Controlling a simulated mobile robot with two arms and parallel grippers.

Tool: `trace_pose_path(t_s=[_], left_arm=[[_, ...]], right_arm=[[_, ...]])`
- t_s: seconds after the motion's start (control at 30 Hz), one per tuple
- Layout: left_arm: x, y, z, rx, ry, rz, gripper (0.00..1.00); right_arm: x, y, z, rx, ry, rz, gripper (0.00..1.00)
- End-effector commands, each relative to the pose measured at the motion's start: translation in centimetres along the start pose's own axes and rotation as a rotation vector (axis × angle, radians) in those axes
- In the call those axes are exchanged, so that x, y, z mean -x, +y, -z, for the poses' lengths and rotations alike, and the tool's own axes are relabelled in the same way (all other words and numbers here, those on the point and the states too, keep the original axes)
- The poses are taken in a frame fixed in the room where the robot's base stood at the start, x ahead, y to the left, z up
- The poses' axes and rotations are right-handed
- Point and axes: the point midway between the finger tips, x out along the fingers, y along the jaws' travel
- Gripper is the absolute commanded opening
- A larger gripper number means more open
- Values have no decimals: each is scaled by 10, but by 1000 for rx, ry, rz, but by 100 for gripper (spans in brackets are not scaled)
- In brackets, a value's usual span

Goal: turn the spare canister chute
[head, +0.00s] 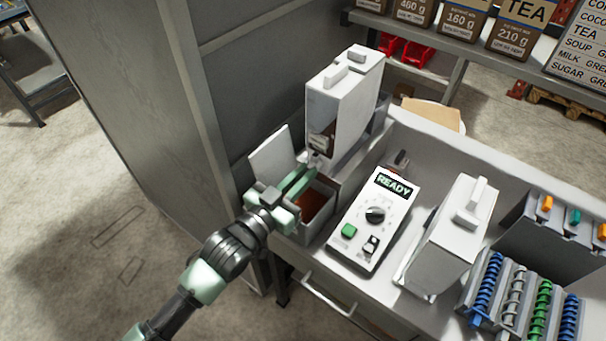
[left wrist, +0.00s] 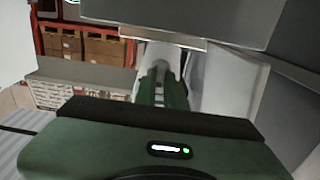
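A white canister (head: 338,108) with a handle on its lid and a small window stands upright at the back left, over an open grey bin with brown contents (head: 314,204). A small pale chute (head: 316,158) is at its lower front. My left gripper (head: 306,176) reaches to this chute from the front left. In the left wrist view, its green fingers (left wrist: 162,92) lie on either side of a pale part, under the canister's grey-white bottom (left wrist: 190,12); whether they press on it is unclear. A second white canister (head: 452,238) stands on the counter at the right. My right gripper is not in view.
A white control box (head: 373,218) reading READY, with a dial and green button, stands between the canisters. Coloured coil dispensers (head: 520,300) are at the right. A grey raised flap (head: 272,158) and tall panel (head: 150,110) are close to my left arm.

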Motion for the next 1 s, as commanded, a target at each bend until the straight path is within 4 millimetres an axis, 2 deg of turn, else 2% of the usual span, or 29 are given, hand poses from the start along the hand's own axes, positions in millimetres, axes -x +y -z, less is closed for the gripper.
trace_pose_path(t_s=[0.37,1.0], left_arm=[[0,0,0,-95,-2,0,0],[0,2,-1,-662,-2,0,0]], right_arm=[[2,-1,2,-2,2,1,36],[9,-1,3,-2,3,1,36]])
